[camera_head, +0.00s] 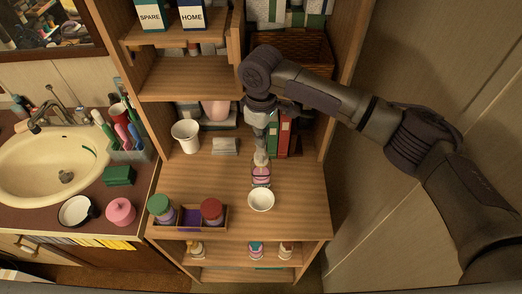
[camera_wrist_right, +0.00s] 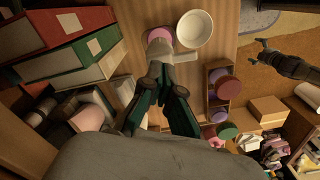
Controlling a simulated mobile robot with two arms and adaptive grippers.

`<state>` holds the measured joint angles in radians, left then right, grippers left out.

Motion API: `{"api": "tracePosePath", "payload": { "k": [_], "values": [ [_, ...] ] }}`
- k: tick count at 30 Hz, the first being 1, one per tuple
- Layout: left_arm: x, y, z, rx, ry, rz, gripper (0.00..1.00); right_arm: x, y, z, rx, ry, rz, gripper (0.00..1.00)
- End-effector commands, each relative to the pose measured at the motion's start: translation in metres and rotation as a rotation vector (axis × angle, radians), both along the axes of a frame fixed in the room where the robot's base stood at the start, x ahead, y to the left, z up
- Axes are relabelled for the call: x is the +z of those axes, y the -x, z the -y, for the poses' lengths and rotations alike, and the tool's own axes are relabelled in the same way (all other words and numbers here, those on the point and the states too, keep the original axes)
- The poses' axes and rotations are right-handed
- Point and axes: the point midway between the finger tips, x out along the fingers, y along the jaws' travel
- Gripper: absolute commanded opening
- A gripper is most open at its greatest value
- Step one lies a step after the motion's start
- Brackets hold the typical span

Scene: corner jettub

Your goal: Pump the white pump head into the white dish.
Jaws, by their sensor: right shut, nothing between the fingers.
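The pump bottle (camera_head: 261,176) has a pink label and stands upright on the wooden shelf (camera_head: 300,195). Its white pump head (camera_head: 260,158) is on top, and it also shows in the right wrist view (camera_wrist_right: 158,47). The white dish (camera_head: 261,201) stands just in front of the bottle and looks empty; it shows beside the pump head in the right wrist view (camera_wrist_right: 195,29). My right gripper (camera_head: 261,146) is shut and empty, pointing down just above the pump head; I cannot tell whether it touches. My left gripper (camera_wrist_right: 264,48) shows only in the right wrist view, open and away from the shelf.
Red and green binders (camera_head: 284,138) stand behind the bottle. A white cup (camera_head: 186,136) and a grey stack (camera_head: 225,146) are at the back left. A wooden tray (camera_head: 191,228) with jars is left of the dish. The shelf right of the dish is clear.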

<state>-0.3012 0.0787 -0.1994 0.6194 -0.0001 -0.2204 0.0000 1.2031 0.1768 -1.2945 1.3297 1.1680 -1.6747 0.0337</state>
Motion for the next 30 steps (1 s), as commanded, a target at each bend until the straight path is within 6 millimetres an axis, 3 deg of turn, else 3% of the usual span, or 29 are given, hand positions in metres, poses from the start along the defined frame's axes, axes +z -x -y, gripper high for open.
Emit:
{"api": "tracePosePath", "payload": {
  "k": [15,30],
  "values": [
    [0.0,0.0,0.0,-0.001,0.0,0.001,1.0,-0.001,0.0,0.0,0.0,0.0,0.0,0.0],
    [-0.002,-0.001,0.0,-0.001,0.0,0.002,1.0,-0.02,0.0,0.0,0.0,0.0,0.0,0.0]
  ]
}}
